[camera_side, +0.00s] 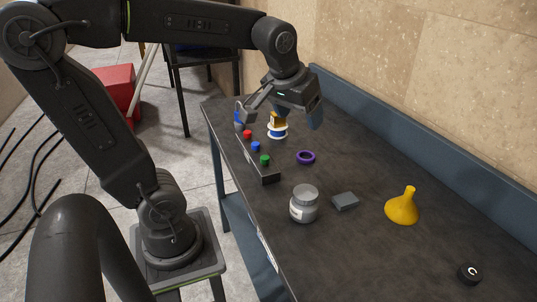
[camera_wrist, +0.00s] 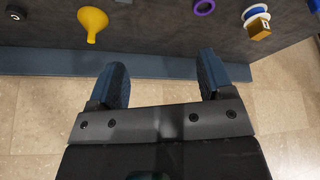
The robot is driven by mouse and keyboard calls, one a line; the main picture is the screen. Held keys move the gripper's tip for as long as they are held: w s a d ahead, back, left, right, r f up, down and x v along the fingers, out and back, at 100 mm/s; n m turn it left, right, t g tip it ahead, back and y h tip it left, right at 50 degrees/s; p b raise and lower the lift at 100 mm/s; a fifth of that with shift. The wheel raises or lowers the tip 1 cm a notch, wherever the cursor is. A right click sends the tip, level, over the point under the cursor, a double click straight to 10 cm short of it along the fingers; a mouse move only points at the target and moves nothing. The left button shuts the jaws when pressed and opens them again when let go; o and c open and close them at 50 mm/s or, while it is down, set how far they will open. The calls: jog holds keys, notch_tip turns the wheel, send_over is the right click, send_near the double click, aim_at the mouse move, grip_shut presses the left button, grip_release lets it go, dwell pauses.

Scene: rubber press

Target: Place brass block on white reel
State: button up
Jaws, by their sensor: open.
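The brass block (camera_side: 277,118) sits on top of the white reel (camera_side: 278,133), which has a blue band and stands near the table's far end. In the wrist view the brass block (camera_wrist: 260,29) and the reel (camera_wrist: 257,13) show at the upper right, outside the space between my fingers. My gripper (camera_side: 280,112) is open, with its blue-tipped fingers wide apart and nothing between them. In the wrist view my gripper (camera_wrist: 161,77) hangs over the table's blue edge strip, apart from the block.
A dark strip with coloured knobs (camera_side: 264,160) lies left of the reel. A purple ring (camera_side: 306,157), grey jar (camera_side: 304,204), grey block (camera_side: 345,201), yellow funnel (camera_side: 402,207) and black disc (camera_side: 469,273) stand nearer. A blue rail (camera_side: 400,134) runs along the wall side.

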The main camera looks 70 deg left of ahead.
jog(key=s+d+f+m+h, duration=0.1)
jog(key=s+d+m, duration=0.1)
jog(key=s+d, duration=0.1)
jog(key=s+d+f+m+t, duration=0.1)
jog(key=s+d+f+m, duration=0.1)
jog(key=s, duration=0.4)
jog(key=shift+s+d+f+m+h, duration=0.35)
jog(key=shift+d+m, duration=0.25)
jog(key=shift+d, duration=0.6)
